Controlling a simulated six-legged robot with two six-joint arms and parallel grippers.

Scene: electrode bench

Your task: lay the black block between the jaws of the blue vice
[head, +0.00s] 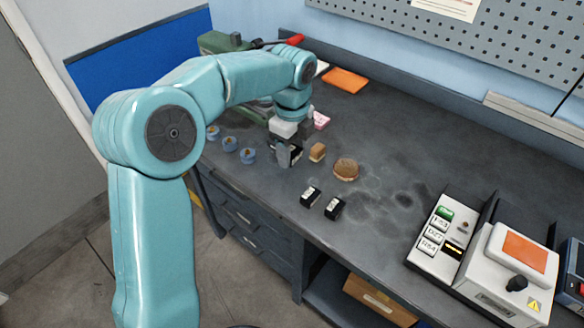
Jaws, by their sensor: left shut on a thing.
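My left gripper (289,152) points down over the bench, left of two small brown pieces. It is shut on a small dark thing, mostly hidden by the fingers; I cannot tell whether it is the black block. Two small black blocks with pale tops, a left one (310,196) and a right one (334,208), stand near the bench's front edge, apart from the gripper. A blue and dark device (571,272) is cut off at the right edge; I cannot tell whether it is the blue vice. My right gripper is not in view.
A white machine with an orange top (524,253) stands at right. The bench (400,150) is clear in the middle.

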